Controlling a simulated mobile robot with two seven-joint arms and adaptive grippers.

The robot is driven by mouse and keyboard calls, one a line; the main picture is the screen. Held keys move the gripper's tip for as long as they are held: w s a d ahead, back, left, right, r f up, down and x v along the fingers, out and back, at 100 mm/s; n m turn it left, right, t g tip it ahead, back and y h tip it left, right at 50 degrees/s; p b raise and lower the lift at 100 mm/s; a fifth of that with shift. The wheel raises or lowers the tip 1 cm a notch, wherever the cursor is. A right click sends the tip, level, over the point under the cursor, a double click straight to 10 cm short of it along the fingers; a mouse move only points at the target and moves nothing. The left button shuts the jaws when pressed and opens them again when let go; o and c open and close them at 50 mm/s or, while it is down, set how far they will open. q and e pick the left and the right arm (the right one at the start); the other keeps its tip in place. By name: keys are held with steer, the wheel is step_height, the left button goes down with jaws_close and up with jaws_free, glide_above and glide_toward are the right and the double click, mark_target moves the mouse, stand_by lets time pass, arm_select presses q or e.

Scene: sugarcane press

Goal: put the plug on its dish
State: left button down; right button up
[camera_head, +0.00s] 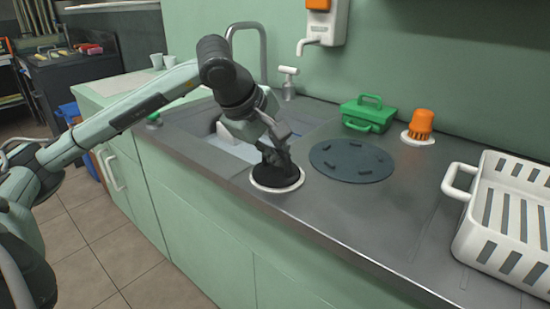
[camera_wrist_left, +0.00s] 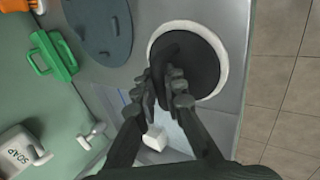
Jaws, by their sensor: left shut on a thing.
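The plug (camera_head: 277,178) is a black round disc with a raised grip. It lies over the white dish (camera_head: 298,184) near the counter's front edge, and the dish's rim shows around it. In the left wrist view the plug (camera_wrist_left: 200,68) sits inside the dish's white ring (camera_wrist_left: 224,51), somewhat off centre. My left gripper (camera_head: 274,158) is above the plug, pointing down, with its fingers shut on the plug's grip; they also show in the left wrist view (camera_wrist_left: 163,88). I cannot tell whether the plug's underside touches the dish. My right gripper is not in view.
The sink (camera_head: 235,148) is left behind the dish. A dark round mat (camera_head: 352,160) lies right of it. Behind are a green caddy (camera_head: 369,114) and an orange brush (camera_head: 421,124). A white rack (camera_head: 507,225) stands at right. Counter between mat and rack is clear.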

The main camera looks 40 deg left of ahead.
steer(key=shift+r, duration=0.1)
arm_select(q)
steer(key=shift+f, duration=0.1)
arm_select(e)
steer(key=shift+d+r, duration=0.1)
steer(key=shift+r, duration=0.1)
arm_select(q)
steer(key=c, duration=1.6)
jaws_free()
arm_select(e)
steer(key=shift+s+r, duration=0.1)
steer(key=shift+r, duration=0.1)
arm_select(q)
steer(key=v, duration=1.2)
steer(key=shift+d+p, duration=0.1)
steer(key=shift+p, duration=0.3)
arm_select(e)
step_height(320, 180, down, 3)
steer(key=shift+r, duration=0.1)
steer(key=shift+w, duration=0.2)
